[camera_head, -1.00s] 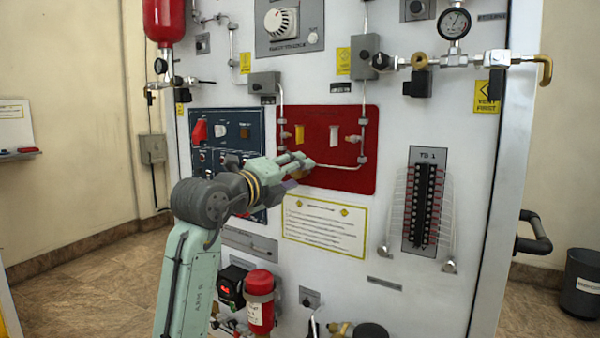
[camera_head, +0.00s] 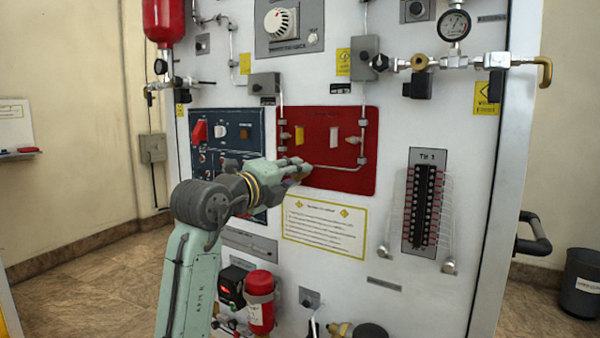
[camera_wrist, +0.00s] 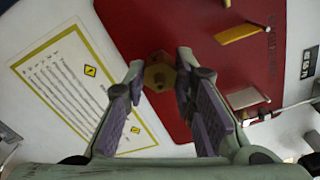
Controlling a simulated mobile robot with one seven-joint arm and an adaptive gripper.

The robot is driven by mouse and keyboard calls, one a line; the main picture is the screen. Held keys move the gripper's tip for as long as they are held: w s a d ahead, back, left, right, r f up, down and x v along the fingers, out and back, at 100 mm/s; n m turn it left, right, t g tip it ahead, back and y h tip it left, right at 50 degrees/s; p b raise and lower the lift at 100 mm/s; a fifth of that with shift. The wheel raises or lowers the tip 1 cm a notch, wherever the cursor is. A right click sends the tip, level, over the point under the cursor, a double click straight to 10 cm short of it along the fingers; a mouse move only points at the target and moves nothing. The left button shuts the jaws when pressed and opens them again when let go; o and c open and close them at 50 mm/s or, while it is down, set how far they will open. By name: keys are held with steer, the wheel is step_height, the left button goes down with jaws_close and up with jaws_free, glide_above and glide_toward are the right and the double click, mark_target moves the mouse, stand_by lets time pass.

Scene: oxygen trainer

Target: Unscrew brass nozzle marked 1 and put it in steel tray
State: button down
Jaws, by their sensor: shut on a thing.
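A brass nozzle (camera_wrist: 160,74) with a hex-like body sits at the lower left edge of the red panel (camera_head: 345,180), between my fingertips in the wrist view. My gripper (camera_wrist: 160,80) is shut on it, one finger on each side; it also shows in the head view (camera_head: 300,170) against the panel's lower left corner. Whether the nozzle is still threaded in cannot be told. No marking on it is readable. In the head view my fingers mostly hide it. No steel tray can be made out in either view.
A yellow lever (camera_head: 299,135) and a white lever (camera_head: 334,140) stand out on the red panel, with metal piping around it. A blue switch panel (camera_head: 222,130) is to the left. A notice (camera_head: 325,228) is below. A red cylinder (camera_head: 260,300) stands lower down.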

steer(key=n, duration=0.2)
steer(key=shift+n+p, duration=0.3)
steer(key=shift+r+n+p, duration=0.1)
steer(key=shift+n+p, duration=0.6)
steer(key=shift+n, duration=1)
steer(key=shift+n+p, duration=0.55)
steer(key=shift+n, duration=0.05)
steer(key=shift+n+p, duration=0.3)
steer(key=shift+n, duration=0.8)
